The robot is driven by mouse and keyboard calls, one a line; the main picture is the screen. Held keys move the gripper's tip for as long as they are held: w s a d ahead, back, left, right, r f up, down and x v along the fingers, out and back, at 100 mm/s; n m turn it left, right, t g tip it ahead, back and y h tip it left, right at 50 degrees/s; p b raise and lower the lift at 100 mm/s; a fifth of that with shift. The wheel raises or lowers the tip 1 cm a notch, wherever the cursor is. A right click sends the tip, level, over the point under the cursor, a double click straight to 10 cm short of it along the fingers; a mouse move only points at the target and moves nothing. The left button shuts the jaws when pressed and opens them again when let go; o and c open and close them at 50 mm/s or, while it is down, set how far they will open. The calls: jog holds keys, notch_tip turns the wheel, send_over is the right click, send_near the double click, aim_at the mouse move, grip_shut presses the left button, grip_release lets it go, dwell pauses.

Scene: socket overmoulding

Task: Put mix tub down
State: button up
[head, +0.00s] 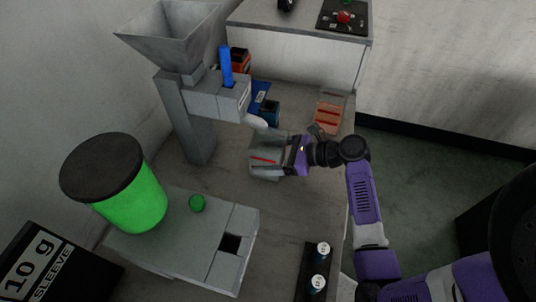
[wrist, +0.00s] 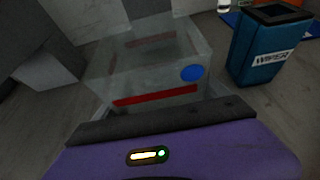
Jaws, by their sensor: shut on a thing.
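The mix tub (wrist: 150,65) is a clear, box-shaped tub with a red stripe and a blue dot on its side. In the head view the tub (head: 264,158) is at the middle of the bench, in front of the grey hopper machine. My gripper (head: 288,158) reaches in from the right and is shut on the tub. In the wrist view the tub is just beyond the gripper's dark front edge (wrist: 160,118); the fingertips are hidden there. I cannot tell whether the tub's base touches the bench.
The grey hopper machine (head: 190,110) stands behind left. A teal wiper box (wrist: 262,45) is close to the tub's right in the wrist view. Clear red-striped tubs (head: 329,117) sit at the right back. A green canister (head: 130,200) and two small bottles (head: 318,282) are nearer.

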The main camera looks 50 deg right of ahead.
jog(key=shift+f, duration=0.1)
jog(key=o, duration=1.3)
jog(key=v, duration=1.2)
